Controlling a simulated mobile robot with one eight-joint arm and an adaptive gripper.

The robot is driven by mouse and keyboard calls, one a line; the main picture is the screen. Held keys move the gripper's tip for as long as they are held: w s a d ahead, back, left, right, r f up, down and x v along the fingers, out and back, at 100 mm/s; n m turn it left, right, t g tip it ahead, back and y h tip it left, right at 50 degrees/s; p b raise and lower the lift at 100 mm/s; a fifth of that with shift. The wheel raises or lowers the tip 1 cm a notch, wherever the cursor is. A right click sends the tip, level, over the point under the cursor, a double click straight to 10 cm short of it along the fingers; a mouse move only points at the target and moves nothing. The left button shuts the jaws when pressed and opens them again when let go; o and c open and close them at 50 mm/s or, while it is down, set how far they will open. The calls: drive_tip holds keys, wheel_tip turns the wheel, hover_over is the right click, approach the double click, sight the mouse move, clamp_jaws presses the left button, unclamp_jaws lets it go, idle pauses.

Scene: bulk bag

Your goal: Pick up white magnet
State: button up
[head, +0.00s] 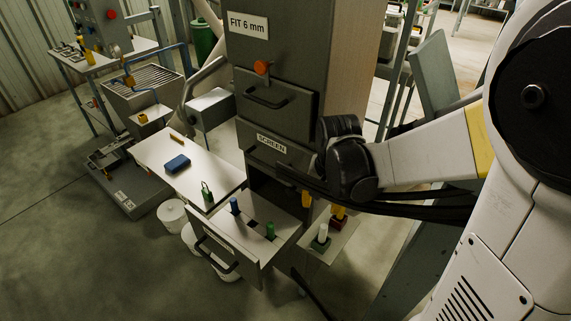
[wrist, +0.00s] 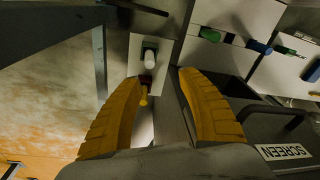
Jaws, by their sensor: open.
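The white magnet (head: 322,233) is a small upright white cylinder in a dark green holder on a small shelf (head: 343,238) to the right of the open drawer. It also shows in the wrist view (wrist: 150,58), just beyond the fingertips and a little left of the middle between them. My gripper (head: 321,206) is open and empty, its yellow fingers pointing down above the shelf, apart from the magnet. In the wrist view my gripper (wrist: 160,83) has its two fingers spread wide. A red block with a yellow top (wrist: 146,88) lies nearer, between the fingers.
The open drawer (head: 228,226) holds a blue handle (head: 234,206) and a green handle (head: 270,231). The cabinet marked SCREEN (head: 272,143) stands close behind my gripper. A white table (head: 160,152) at left carries a blue block (head: 177,164). Grey posts stand at right.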

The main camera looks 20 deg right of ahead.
drive_tip(key=m+g, duration=0.2)
approach(323, 235)
drive_tip(key=shift+w+d+f+p, duration=0.3)
drive_tip(key=shift+w+f, duration=0.05)
drive_tip(key=shift+w, duration=0.05)
wheel_tip(323, 235, down, 11)
drive_tip(key=b, duration=0.5)
drive_tip(key=shift+d+f+b, duration=0.15)
drive_tip(key=shift+b, duration=0.15)
clamp_jaws()
